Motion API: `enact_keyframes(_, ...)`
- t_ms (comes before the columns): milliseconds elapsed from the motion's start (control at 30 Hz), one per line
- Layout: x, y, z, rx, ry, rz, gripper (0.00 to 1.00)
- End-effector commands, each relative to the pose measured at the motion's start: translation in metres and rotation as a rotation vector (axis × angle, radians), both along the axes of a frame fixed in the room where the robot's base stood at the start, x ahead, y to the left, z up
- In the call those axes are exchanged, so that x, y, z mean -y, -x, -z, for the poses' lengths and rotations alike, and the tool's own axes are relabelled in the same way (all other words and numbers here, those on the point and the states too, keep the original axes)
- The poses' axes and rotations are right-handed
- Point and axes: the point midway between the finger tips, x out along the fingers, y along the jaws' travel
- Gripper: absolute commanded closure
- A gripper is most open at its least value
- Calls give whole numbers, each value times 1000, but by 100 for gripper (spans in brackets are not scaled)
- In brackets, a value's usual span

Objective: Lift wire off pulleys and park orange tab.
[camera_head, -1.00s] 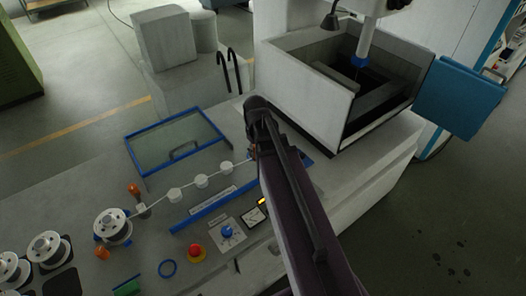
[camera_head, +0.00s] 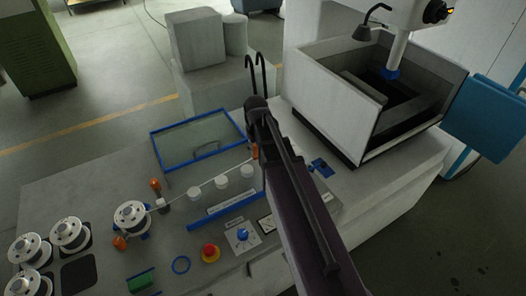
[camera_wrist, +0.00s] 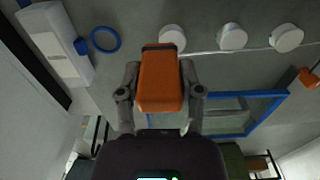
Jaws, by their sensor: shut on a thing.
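My gripper (camera_wrist: 160,77) is shut on the orange tab (camera_wrist: 160,82), which stands between its fingers in the wrist view. In the head view my arm hides most of the gripper; a bit of the orange tab (camera_head: 255,151) shows at its left. Three white pulleys (camera_head: 221,183) stand in a row left of the arm, also seen in the wrist view (camera_wrist: 232,37). The thin pale wire (camera_head: 208,182) runs from near a white spool (camera_head: 131,216) along the pulleys' far side toward the tab. I cannot tell whether it touches them.
A blue-framed clear lid (camera_head: 160,167) lies behind the pulleys. A red button (camera_head: 210,252) and blue knob (camera_head: 242,235) are in front. Several spools stand at left. An open grey tank (camera_head: 331,101) stands at the right. An orange post (camera_head: 155,185) is near the wire.

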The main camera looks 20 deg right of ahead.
Motion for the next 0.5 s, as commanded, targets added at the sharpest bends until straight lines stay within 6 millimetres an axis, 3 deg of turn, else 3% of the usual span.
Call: enact_keyframes(500, -34, -30, 0, 0, 0, -1, 100)
